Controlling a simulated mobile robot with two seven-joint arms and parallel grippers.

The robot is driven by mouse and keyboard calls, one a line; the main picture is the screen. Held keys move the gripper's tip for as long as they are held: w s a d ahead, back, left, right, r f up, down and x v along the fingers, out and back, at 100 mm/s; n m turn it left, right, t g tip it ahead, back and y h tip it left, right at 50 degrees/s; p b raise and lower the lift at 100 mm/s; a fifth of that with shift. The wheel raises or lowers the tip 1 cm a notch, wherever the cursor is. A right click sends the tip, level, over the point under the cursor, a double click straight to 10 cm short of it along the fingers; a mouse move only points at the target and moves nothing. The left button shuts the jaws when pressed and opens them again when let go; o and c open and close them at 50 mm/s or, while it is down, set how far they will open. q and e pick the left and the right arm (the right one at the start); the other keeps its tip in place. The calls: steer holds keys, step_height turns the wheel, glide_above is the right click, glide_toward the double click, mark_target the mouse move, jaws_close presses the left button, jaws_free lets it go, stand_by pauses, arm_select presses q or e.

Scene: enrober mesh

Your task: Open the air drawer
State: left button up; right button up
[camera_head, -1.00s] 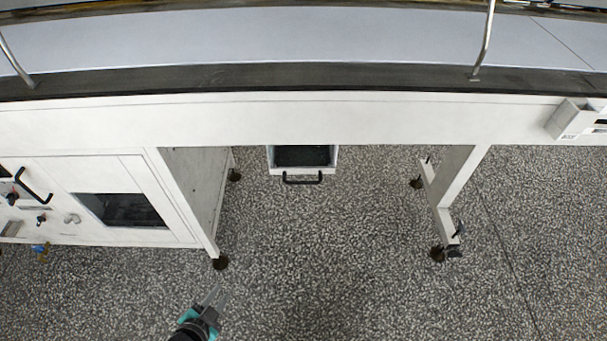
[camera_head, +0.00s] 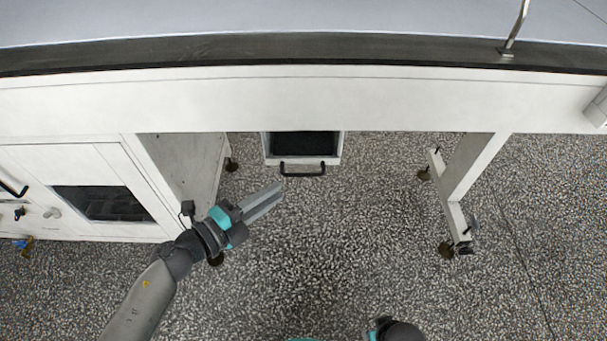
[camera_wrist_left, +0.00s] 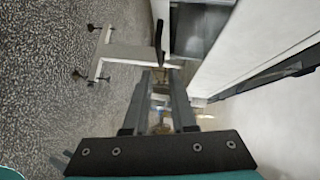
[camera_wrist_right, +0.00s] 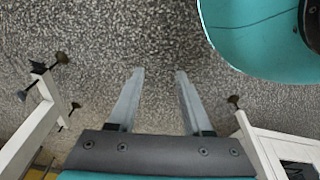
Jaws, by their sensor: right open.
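The air drawer (camera_head: 272,160) is a white box with a dark inside, sticking out from under the machine's white front beam. Its black bar handle (camera_head: 303,174) faces me. In the left wrist view the handle (camera_wrist_left: 158,38) shows just beyond the fingertips, with the drawer (camera_wrist_left: 202,28) beside it. My left gripper (camera_head: 278,192) is just below and left of the handle; its fingers (camera_wrist_left: 162,76) are apart and empty. My right arm shows only partly at the bottom of the head view. The right gripper (camera_wrist_right: 160,74) is open and empty over the floor.
A white cabinet (camera_head: 120,160) with a dark window stands on the left. A white support leg (camera_head: 472,170) with dark feet stands on the right. Between them is open speckled floor (camera_head: 360,230). The white beam (camera_head: 400,98) runs above the drawer.

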mark_target(303, 174)
arm_select(q)
steer(key=shift+b+x, duration=1.05)
steer(key=shift+x, duration=3.75)
arm_select(e)
steer(key=shift+w+a+r, duration=0.3)
steer(key=shift+w+r, duration=0.05)
steer(key=shift+r, duration=0.4)
steer(key=shift+w+a+r, duration=0.35)
steer(key=shift+w+r, duration=0.05)
steer(key=shift+r, duration=0.3)
steer(key=shift+w+a+r, duration=0.3)
steer(key=shift+w+r, duration=0.05)
steer(key=shift+r, duration=0.4)
arm_select(q)
jaws_close()
